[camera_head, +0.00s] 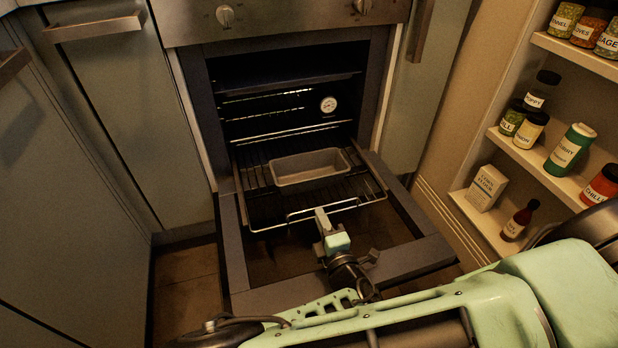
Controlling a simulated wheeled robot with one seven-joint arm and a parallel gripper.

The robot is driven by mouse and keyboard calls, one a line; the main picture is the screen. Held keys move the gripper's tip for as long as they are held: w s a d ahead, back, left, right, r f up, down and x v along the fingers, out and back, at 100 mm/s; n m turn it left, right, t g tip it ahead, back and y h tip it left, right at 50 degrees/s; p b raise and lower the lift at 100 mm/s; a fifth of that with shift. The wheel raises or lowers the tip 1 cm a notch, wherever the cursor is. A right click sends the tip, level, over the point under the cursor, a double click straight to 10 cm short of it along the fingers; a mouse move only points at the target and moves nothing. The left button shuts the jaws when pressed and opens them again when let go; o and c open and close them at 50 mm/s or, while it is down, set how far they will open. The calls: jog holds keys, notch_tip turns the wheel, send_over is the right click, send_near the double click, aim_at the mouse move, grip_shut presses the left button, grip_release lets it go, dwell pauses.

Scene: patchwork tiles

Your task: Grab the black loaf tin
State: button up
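A loaf tin (309,166) sits upright on the pulled-out oven rack (262,208). It looks grey to dark with a lighter inside, and it appears empty. My gripper (322,220) is in front of the tin, over the front part of the rack and the lowered oven door. There is a clear gap between the gripper and the tin's near side. The gripper is seen from behind and above, so the space between its fingers does not show clearly.
The open oven (285,95) has a round thermometer (328,104) inside. The lowered oven door (232,245) lies under the rack. Cabinets (130,110) stand at left. Shelves (560,185) with several spice jars stand at right. My arm crosses the lower right.

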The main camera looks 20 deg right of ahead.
jog(key=b, duration=0.1)
send_near(304, 181)
jog(key=shift+w, duration=1.25)
jog(key=w+b, duration=0.1)
jog(key=w, duration=0.1)
jog(key=w+b, duration=0.1)
jog(key=w, duration=0.1)
jog(key=shift+w+a+f, duration=0.15)
jog(key=shift+w+f, duration=0.05)
jog(key=shift+w, duration=0.2)
jog(key=shift+w+r, duration=0.1)
jog(key=shift+w, duration=0.15)
grip_shut()
